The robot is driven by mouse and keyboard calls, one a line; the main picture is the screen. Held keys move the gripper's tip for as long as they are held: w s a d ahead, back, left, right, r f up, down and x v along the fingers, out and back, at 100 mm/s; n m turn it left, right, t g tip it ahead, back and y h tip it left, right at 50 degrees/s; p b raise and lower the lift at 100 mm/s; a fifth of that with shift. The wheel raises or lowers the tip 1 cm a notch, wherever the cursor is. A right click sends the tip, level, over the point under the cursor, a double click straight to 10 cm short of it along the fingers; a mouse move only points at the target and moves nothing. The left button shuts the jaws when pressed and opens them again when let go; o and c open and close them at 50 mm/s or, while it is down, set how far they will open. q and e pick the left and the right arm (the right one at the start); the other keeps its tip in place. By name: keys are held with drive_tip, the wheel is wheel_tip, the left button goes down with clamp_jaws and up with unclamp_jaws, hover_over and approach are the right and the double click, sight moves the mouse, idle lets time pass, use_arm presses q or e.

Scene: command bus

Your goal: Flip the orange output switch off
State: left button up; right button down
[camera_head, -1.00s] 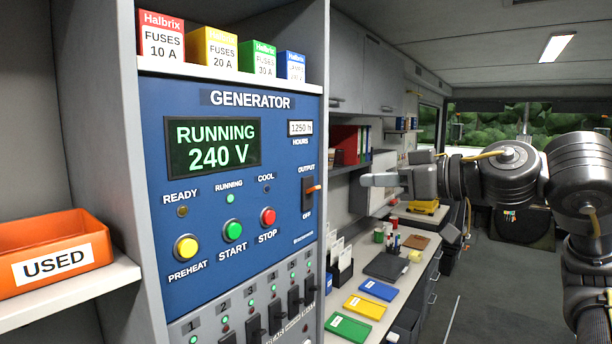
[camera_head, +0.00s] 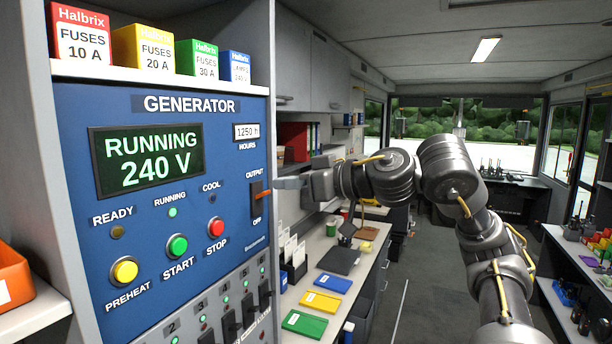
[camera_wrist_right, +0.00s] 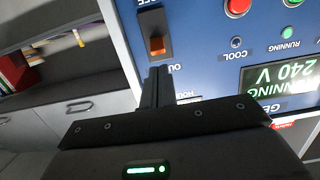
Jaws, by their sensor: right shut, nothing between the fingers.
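The orange output switch (camera_head: 264,194) is a small lever on a black plate at the right side of the blue generator panel (camera_head: 226,206). "OUTPUT" is printed above it and "OFF" below. In the right wrist view the switch (camera_wrist_right: 157,45) appears upside down, just beyond the fingertips. My right gripper (camera_head: 279,183) is shut and empty, its tips close to the right of the lever. Whether they touch it I cannot tell. In the wrist view the shut fingers (camera_wrist_right: 157,84) point at the switch. The display (camera_head: 147,158) reads RUNNING 240 V. My left gripper is out of view.
The stop button (camera_head: 216,227), start button (camera_head: 177,246) and preheat button (camera_head: 124,271) sit left of the switch. Several black breaker levers (camera_head: 248,305) are below. A shelf with fuse boxes (camera_head: 144,48) is above. A desk (camera_head: 300,298) stands right of the cabinet.

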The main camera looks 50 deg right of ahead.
sight(263, 195)
drive_tip(key=shift+p+x, duration=0.3)
drive_tip(key=shift+x, duration=0.75)
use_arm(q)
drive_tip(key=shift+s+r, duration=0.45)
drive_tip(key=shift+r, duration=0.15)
use_arm(e)
drive_tip(key=shift+x, duration=0.75)
drive_tip(key=shift+s, duration=0.1)
